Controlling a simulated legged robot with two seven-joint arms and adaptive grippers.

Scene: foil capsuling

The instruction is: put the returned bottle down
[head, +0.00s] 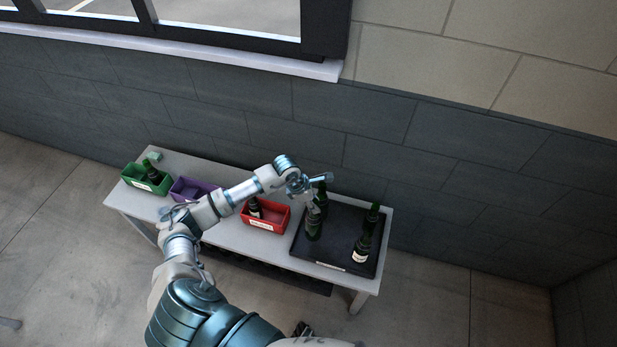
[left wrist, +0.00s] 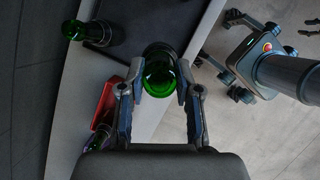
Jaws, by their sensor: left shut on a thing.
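My left gripper (head: 316,204) is shut on a dark green bottle (head: 314,228), which hangs upright below it over the left part of the black tray (head: 338,210). I cannot tell whether its base touches the tray. In the left wrist view the bottle (left wrist: 160,70) sits between the two fingers. Another green bottle (head: 321,188) stands behind it, partly hidden by the gripper. Two more bottles, one at the back right (head: 374,212) and one with a pale label (head: 361,249), stand on the tray's right side. A dark shape at the bottom edge may be my right gripper (head: 302,328).
Left of the tray on the pale table (head: 225,235) stand a red bin (head: 276,224) with a bottle, a purple bin (head: 190,187) partly behind my arm, and a green bin (head: 133,176) with a bottle. A wall runs behind the table. The tray's middle is clear.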

